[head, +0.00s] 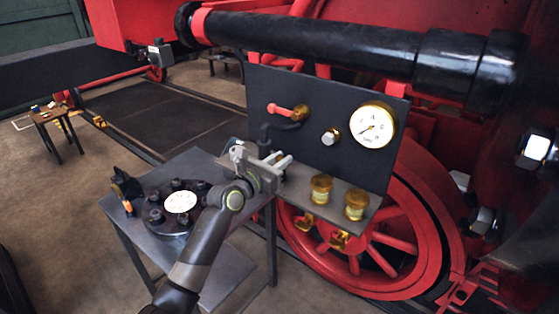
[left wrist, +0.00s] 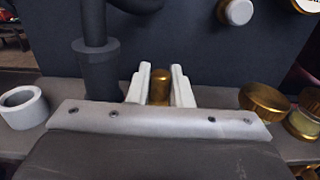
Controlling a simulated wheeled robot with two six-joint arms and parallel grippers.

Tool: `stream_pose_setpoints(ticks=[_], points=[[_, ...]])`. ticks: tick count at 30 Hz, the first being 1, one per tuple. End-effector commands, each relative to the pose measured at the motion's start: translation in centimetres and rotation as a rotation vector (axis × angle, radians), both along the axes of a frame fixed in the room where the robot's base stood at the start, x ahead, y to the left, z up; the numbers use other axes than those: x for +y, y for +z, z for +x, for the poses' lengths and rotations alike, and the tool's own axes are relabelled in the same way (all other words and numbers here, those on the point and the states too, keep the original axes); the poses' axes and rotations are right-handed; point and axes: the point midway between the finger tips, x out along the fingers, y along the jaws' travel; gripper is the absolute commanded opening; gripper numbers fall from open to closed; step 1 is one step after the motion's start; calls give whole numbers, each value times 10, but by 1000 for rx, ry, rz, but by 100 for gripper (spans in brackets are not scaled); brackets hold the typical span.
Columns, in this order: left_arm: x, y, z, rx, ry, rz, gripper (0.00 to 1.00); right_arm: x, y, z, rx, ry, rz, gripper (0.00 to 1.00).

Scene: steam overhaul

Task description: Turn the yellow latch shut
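My left gripper (head: 280,161) is at the dark panel (head: 335,125), over the left part of its shelf. In the left wrist view its two pale fingers (left wrist: 160,85) stand apart, with a brass cylindrical piece (left wrist: 160,88) between them. I cannot tell whether the fingers touch it. That piece is hidden in the head view. No part is clearly a yellow latch. Yellow brass fittings (head: 339,240) hang under the shelf, and a red-handled lever (head: 287,111) with a brass end is on the panel. My right gripper is not in view.
Two brass caps (head: 321,188) stand on the shelf right of my gripper, below a round gauge (head: 373,125). A grey ring (left wrist: 22,107) lies left in the left wrist view. A metal table (head: 238,277) with a bolted flange is nearby. A red wheel (head: 437,210) stands behind.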

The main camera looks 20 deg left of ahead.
Motion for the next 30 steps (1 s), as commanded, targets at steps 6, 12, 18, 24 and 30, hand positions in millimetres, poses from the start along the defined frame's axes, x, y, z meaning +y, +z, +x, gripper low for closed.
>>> stream_pose_setpoints(ticks=[6, 12, 18, 24, 30], points=[[0, 0, 0, 0, 0, 0, 0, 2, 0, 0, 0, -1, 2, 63], [1, -1, 0, -1, -13, 2, 0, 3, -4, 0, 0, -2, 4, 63], [2, -4, 1, -1, -71, 4, 0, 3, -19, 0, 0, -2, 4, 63], [4, -6, 2, -1, -178, 5, 0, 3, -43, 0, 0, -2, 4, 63], [5, -6, 3, -2, -309, 5, 0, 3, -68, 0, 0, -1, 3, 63]])
